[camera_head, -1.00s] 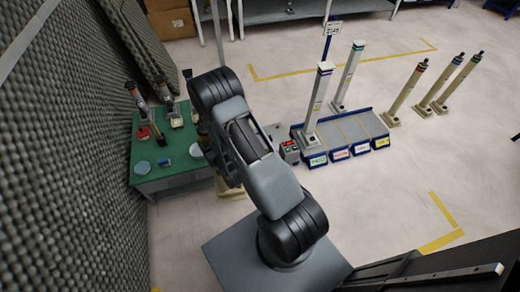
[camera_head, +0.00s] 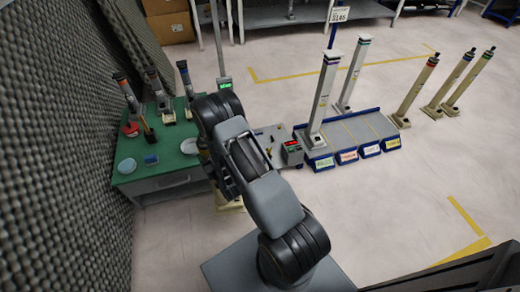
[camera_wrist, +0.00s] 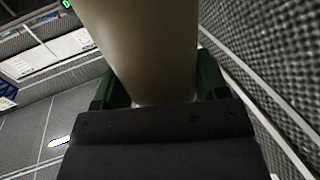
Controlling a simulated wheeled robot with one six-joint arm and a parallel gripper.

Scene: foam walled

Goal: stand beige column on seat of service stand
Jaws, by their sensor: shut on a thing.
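My gripper (camera_wrist: 158,95) is shut on a thick beige column (camera_wrist: 145,45), one dark green finger on each side of it in the wrist view. The column's ends are out of that view. In the head view my own arm hides the gripper and most of the column; a pale piece (camera_head: 228,205) shows below the arm, perhaps its lower part. A grey stand (camera_head: 268,140) with a red-lit box (camera_head: 291,151) shows just right of my arm, partly hidden. It may be the service stand; I cannot make out its seat.
A green table (camera_head: 170,150) with several tools and dishes stands left, by the foam wall (camera_head: 55,150). A blue-edged rack (camera_head: 355,131) with labelled bays holds two upright columns. Three columns, one here (camera_head: 415,92), stand on the floor right. Open floor (camera_head: 400,200) lies in front.

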